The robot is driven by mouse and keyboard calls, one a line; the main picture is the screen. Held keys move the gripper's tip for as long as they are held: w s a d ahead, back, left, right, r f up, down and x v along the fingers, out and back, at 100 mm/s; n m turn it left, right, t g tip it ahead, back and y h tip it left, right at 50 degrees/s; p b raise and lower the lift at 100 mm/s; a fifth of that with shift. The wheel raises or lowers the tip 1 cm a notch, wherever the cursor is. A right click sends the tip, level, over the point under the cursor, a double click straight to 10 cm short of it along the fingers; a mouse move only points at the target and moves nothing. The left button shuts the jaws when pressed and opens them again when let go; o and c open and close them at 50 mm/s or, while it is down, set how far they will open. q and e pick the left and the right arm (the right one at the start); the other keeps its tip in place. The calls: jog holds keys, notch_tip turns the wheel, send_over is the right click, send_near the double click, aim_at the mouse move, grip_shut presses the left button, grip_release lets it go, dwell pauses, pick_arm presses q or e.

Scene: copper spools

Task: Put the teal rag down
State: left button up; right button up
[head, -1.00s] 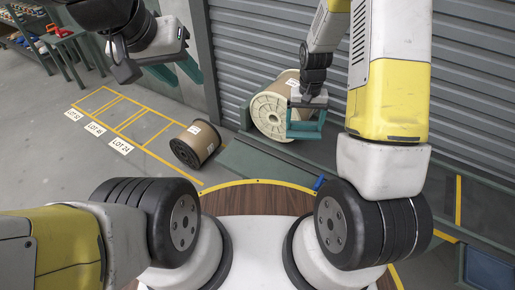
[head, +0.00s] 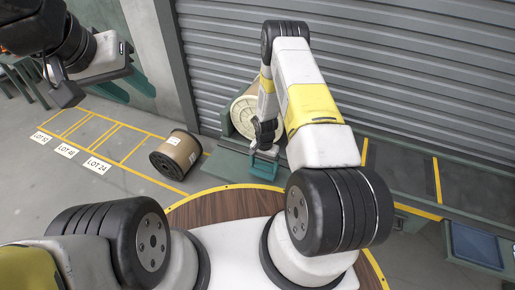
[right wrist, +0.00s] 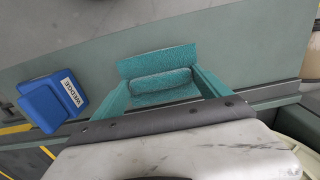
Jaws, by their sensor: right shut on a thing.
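The teal rag (right wrist: 160,78) is a small, rough-textured folded cloth between the teal fingers of my right gripper (right wrist: 162,88) in the right wrist view. The gripper is shut on it. The rag hangs over a grey-green surface; I cannot tell whether it touches it. In the head view my right gripper (head: 264,168) is low over the grey-green ledge, in front of the large spool, and the rag is too small to make out there. My left gripper (head: 95,80) is raised at the upper left, away from the rag; its jaw opening is not clear.
A blue block labelled WEDGE (right wrist: 52,98) lies left of the rag. A large cream spool (head: 242,112) stands against the shutter. A copper-brown spool (head: 176,155) lies on the floor near yellow lot markings. A dark blue tray (head: 475,245) is at lower right. The ledge's right part looks clear.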

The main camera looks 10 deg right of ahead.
aim_at(264, 170)
jog(key=shift+f, duration=1.95)
jog(key=shift+f, duration=0.1)
jog(key=o, duration=1.1)
